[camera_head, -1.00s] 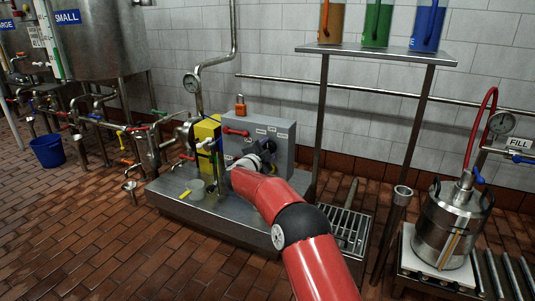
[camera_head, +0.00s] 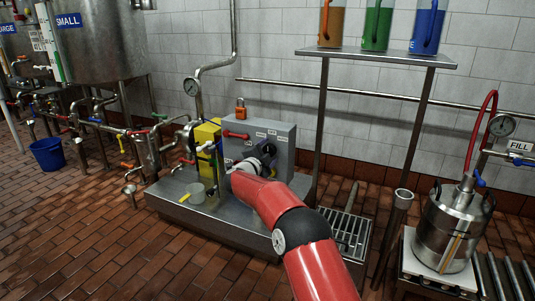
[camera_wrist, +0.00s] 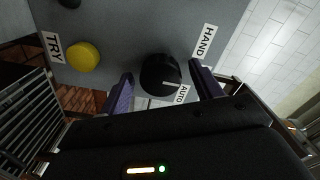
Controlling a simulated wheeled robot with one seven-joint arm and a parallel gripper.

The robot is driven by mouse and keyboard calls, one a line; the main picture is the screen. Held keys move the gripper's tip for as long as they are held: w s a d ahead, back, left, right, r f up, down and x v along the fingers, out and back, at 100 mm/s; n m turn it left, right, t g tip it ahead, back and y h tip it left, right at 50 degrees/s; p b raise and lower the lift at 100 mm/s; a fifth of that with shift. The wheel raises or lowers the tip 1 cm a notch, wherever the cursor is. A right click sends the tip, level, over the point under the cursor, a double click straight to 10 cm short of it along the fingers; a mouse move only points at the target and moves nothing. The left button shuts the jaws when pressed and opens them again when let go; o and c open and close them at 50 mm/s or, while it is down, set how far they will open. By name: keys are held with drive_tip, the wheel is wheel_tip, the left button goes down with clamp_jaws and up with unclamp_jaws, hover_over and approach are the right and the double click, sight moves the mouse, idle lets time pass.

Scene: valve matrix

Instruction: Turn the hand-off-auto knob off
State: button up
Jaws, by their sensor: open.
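The round black hand-off-auto knob (camera_wrist: 158,72) is on a grey panel face in the wrist view. A white mark on it points toward the AUTO label (camera_wrist: 182,95), and the HAND label (camera_wrist: 205,42) is up and right of it. My gripper (camera_wrist: 160,69) is open, with one purple finger on each side of the knob. I cannot tell whether the fingers touch it. In the head view my gripper (camera_head: 268,152) is at the front of the grey control box (camera_head: 283,136). My arm hides the knob there.
A yellow button (camera_wrist: 84,57) and a TRY label (camera_wrist: 53,48) are left of the knob. A shelf post (camera_head: 321,130) stands close on the right.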

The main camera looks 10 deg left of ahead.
drive_tip(key=shift+s, duration=0.1)
drive_tip(key=v, duration=0.7)
drive_tip(key=shift+s, duration=0.3)
drive_tip(key=shift+a+r, duration=0.1)
